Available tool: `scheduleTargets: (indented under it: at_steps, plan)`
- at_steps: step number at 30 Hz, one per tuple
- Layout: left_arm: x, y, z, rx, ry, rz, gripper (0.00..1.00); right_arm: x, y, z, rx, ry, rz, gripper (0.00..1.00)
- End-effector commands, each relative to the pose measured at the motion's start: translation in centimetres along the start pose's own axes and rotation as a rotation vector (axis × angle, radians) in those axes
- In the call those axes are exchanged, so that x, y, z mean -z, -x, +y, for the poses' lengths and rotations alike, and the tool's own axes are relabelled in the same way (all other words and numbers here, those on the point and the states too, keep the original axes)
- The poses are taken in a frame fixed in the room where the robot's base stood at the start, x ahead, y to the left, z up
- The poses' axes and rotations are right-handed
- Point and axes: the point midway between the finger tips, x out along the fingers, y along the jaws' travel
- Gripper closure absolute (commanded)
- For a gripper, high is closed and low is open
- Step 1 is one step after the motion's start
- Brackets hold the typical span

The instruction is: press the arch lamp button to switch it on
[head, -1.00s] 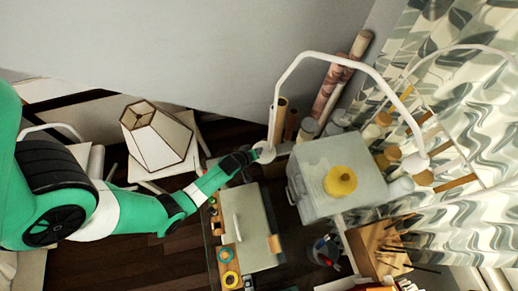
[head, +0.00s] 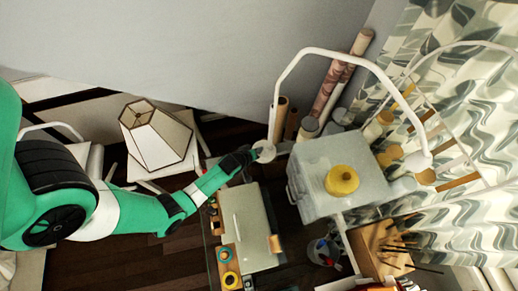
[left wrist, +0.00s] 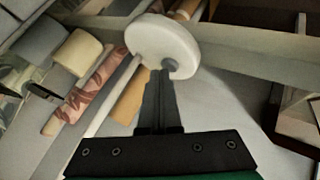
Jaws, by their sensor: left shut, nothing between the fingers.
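The white arch lamp (head: 350,59) rises from a round white base (head: 264,152) and bends over to the right in the head view. No glow shows on it. In the left wrist view a round white disc (left wrist: 160,40), which looks like this base, sits right at the fingertips (left wrist: 164,72). The tips overlap its lower edge; I cannot tell whether they touch it. The button itself cannot be made out. My right gripper is not in view.
A translucent box (head: 315,170) with a yellow item (head: 342,180) on it stands right of the base. A cream shaded lamp (head: 155,135) is at left. Rolled tubes (head: 345,72) lean on the wall behind. A glass-topped cart with a pale box (head: 247,225) is in front.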

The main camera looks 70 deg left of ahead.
Motion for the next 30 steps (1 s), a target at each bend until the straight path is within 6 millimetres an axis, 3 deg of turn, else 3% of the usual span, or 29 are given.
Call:
scheduleTargets:
  at_steps: [17, 30]
  plan:
    - [0.8, 1.1, 0.8, 0.0, 0.0, 0.0, 1.0, 0.9, -1.0, 0.0, 0.0, 0.0, 0.0, 0.5]
    - [3.3, 4.6, 3.3, 0.0, 0.0, 0.0, 1.0, 4.1, -4.4, 0.0, 0.0, 0.0, 0.0, 0.5]
